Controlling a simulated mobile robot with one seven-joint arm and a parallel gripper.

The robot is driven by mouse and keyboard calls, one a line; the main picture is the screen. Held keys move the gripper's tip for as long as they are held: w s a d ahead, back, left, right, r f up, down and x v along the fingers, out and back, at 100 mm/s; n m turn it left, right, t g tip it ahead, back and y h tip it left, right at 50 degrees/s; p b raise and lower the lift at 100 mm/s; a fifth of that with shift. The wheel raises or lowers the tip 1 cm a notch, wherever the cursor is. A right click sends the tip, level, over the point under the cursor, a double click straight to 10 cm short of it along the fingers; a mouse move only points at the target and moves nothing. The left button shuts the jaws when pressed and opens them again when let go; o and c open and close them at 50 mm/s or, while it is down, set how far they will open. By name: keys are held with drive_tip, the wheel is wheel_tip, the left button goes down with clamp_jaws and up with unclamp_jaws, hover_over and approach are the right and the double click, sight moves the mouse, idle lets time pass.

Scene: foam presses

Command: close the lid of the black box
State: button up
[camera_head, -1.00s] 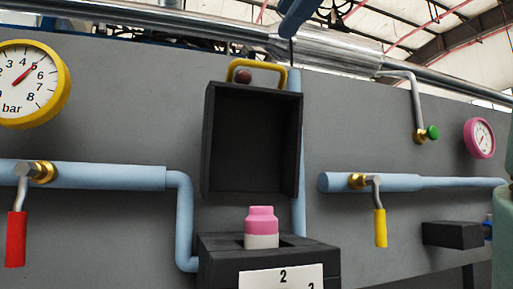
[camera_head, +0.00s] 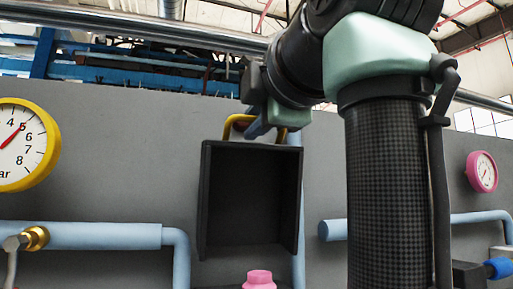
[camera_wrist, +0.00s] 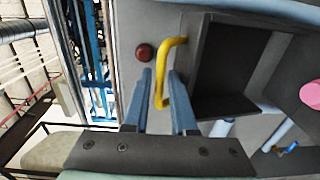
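The black box's lid (camera_head: 252,200) stands raised and open, its hollow inside facing the head camera. It also shows in the wrist view (camera_wrist: 225,100). A yellow handle (camera_head: 230,126) is on the lid's top edge. My gripper (camera_head: 264,128) is at this handle, partly covering it. In the wrist view, my gripper's two blue fingers (camera_wrist: 160,76) are apart, with the yellow handle (camera_wrist: 167,52) showing between them. I cannot tell whether they touch it. A pink-topped object (camera_head: 259,280) shows below the lid. The box body is almost wholly below the head view.
A red-brown knob (camera_wrist: 144,52) is on the grey wall (camera_head: 120,150) close to the fingertips. Light blue pipes (camera_head: 100,235) run along the wall, one behind the lid. A yellow gauge (camera_head: 28,143) is at left and a pink gauge (camera_head: 482,171) at right.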

clamp_jaws()
idle(1.4)
